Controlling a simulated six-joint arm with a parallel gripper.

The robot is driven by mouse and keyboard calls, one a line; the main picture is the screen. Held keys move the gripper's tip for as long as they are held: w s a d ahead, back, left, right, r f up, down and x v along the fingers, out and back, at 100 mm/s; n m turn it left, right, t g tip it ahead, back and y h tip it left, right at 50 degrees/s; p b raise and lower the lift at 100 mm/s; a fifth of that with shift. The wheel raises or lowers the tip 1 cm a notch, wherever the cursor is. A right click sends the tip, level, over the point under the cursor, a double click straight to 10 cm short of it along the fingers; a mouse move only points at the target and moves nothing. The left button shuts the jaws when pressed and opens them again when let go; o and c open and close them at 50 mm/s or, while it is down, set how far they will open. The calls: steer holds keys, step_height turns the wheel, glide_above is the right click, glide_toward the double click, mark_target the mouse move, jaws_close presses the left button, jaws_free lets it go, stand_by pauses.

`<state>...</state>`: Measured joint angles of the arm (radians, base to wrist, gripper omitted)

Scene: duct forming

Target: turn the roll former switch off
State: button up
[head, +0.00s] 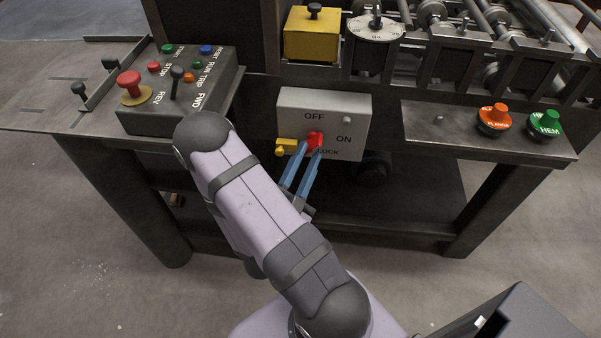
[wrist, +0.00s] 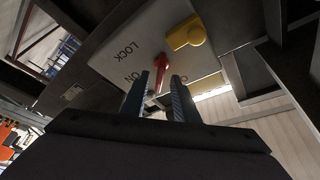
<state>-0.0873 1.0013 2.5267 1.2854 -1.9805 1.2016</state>
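The roll former switch is a red handle (head: 315,139) on a light grey box (head: 349,106) marked OFF at the top, ON at the right and LOCK at the bottom. I cannot tell for sure which mark the handle points to. In the wrist view the red handle (wrist: 162,65) shows just beyond and between the fingertips. My gripper (head: 309,151) is at the box front with its two blue fingers either side of the handle's lower part. The fingers are apart in the wrist view (wrist: 160,77), with a gap between them. Contact with the handle cannot be made out.
A yellow lock piece (head: 287,146) sticks out left of the handle. A control panel (head: 150,118) with a red stop button (head: 129,82) is at upper left. Orange (head: 494,117) and green (head: 545,123) knobs stand on a shelf at right. Rollers lie above.

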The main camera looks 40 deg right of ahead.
steer(key=shift+b+v, duration=0.35)
steer(key=shift+v, duration=1.75)
steer(key=o, duration=0.7)
steer(key=shift+r+p, duration=0.3)
step_height(320, 180, up, 15)
steer(key=n+y+p, duration=0.2)
steer(key=p, duration=1.7)
step_height(320, 180, down, 12)
steer(key=n+g+y, duration=0.3)
steer(key=n, duration=1.3)
steer(key=shift+r+n+y, duration=0.25)
steer(key=shift+n+y, duration=0.05)
steer(key=shift+n, duration=0.1)
